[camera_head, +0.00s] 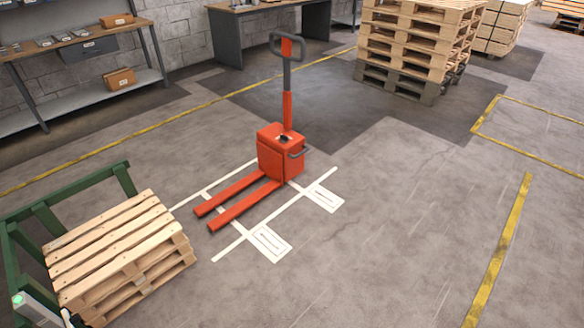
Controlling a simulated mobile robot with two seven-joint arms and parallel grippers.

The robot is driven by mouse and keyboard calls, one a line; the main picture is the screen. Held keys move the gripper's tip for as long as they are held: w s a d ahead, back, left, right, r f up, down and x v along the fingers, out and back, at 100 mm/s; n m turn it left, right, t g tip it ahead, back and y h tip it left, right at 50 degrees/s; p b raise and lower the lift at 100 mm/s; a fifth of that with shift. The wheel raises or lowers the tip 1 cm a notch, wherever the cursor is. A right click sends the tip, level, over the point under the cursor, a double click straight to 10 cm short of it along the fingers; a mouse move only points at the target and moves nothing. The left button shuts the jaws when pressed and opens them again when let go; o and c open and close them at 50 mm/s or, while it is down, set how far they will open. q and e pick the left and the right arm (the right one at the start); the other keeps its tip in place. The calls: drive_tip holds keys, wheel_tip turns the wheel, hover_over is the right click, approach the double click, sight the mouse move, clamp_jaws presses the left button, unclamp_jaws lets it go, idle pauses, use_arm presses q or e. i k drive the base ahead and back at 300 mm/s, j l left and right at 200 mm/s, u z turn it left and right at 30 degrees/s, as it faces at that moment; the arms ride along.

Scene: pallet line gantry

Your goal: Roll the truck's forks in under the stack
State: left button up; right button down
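The red pallet truck (279,153) stands upright on the floor near the middle of the camera_head view. Its dark loop handle (288,46) points up. Its two forks (240,200) lie low and point left and down in the picture, towards the stack. The stack of wooden pallets (125,245) is at the lower left, within a green frame (75,195). Bare floor shows between the fork tips and the stack, so they are apart. No gripper fingers show in this view.
White floor markings (268,242) lie around the truck. A white part with a green light (30,305) shows at the lower left corner. A workbench (85,45) and taller pallet stack (415,45) stand behind. Floor to the right is clear, with yellow lines (497,255).

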sight(293, 152)
drive_tip(key=i+l+z, duration=0.55)
drive_tip(key=i+z, duration=0.2)
drive_tip(key=i, duration=0.3)
drive_tip(key=i+l+z, duration=0.1)
drive_tip(key=i+z, duration=0.25)
drive_tip(key=i, duration=0.2)
drive_tip(key=i+u, duration=0.2)
drive_tip(key=i, duration=0.2)
drive_tip(key=i+l+u, duration=0.15)
drive_tip(key=i, duration=0.3)
drive_tip(key=i+l+u, duration=0.2)
drive_tip(key=i, duration=0.2)
drive_tip(key=i+l+u, duration=0.2)
drive_tip(key=u, duration=0.25)
drive_tip(key=i+l+u, duration=0.3)
drive_tip(key=u, duration=0.15)
drive_tip(key=i+l+u, duration=0.3)
drive_tip(key=u, duration=0.15)
drive_tip(key=i+l+u, duration=0.15)
drive_tip(key=l+u, duration=0.6)
drive_tip(key=l, duration=0.35)
drive_tip(key=i, duration=0.25)
